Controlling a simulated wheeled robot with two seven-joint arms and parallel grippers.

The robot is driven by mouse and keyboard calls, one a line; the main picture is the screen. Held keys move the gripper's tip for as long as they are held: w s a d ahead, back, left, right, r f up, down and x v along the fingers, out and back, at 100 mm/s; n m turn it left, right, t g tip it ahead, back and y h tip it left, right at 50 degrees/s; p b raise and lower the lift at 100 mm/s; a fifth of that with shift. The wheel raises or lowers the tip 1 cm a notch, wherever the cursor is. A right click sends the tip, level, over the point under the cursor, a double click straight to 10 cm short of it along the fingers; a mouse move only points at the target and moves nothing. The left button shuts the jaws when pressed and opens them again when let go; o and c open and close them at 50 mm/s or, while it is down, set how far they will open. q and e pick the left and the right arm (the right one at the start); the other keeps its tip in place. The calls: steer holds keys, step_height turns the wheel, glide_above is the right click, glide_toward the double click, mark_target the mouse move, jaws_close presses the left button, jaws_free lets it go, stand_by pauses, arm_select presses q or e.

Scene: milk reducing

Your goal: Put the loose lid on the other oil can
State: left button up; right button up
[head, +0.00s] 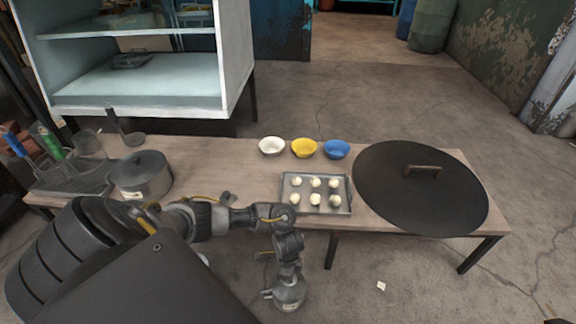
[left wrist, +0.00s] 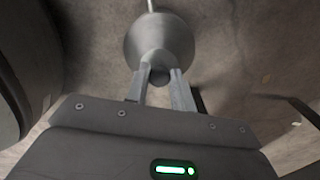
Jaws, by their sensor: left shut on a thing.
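In the left wrist view my left gripper (left wrist: 158,82) is shut on a grey metal cone-shaped piece (left wrist: 160,42). The piece has a thin rod or spout at its far end, and it looks like the oil can lid. In the head view my left arm comes in from the left and bends down in front of the table's near edge. The metallic end of the arm is over the floor there, and the fingertips and held piece cannot be made out clearly. I cannot pick out the other oil can with certainty. My right gripper is not in view.
The wooden table (head: 245,160) carries a lidded pot (head: 142,180), a white bowl (head: 272,147), a yellow bowl (head: 304,149), a blue bowl (head: 336,150), a tray (head: 345,209) of several pale balls and a large black lid (head: 385,200). A white cabinet (head: 237,60) stands behind.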

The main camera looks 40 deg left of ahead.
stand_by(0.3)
arm_select(q)
steer(key=o, duration=1.5)
